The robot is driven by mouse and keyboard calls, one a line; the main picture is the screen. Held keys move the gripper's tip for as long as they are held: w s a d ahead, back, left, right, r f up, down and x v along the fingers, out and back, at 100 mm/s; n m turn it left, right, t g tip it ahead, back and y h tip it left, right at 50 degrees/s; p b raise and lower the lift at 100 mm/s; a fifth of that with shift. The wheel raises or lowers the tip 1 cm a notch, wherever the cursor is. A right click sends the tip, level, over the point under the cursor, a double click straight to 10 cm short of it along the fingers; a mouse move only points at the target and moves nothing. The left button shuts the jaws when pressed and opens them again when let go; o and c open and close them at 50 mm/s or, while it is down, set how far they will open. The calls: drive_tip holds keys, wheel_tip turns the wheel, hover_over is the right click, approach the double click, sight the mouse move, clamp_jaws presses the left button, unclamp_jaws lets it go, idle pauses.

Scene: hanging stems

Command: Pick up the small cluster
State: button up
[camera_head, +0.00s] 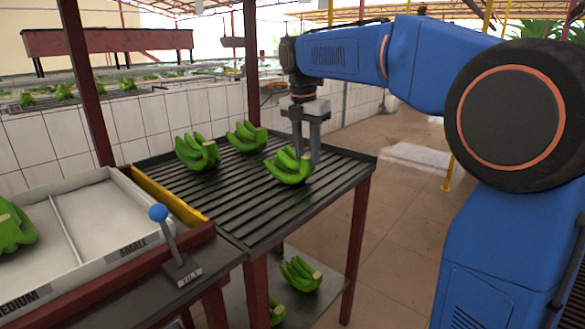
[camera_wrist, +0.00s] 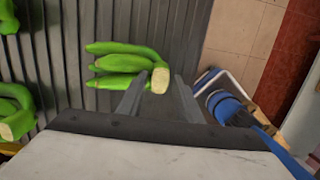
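Three green banana clusters lie on the black slatted table (camera_head: 250,210). One cluster (camera_head: 289,168) is at the right, beside and under my gripper (camera_head: 306,156); the others are at the left (camera_head: 197,152) and the back (camera_head: 247,137). In the wrist view, the nearest cluster (camera_wrist: 122,62) shows a few fingers pointing left, with its pale cut crown between my two fingertips (camera_wrist: 160,80). My gripper points down and is open, with a gap between its fingers. Whether either finger touches the cluster cannot be told.
A white tray (camera_head: 110,222) with compartments marked MEDIUM and SMALL stands at the left; a cluster (camera_head: 14,228) lies in the MEDIUM one, and the SMALL one looks empty. A blue-knobbed lever (camera_head: 158,213) stands in front. More clusters (camera_head: 300,274) lie on a lower shelf.

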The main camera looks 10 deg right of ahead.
drive_tip(key=shift+c, duration=0.3)
clamp_jaws()
drive_tip(key=shift+r, duration=0.1)
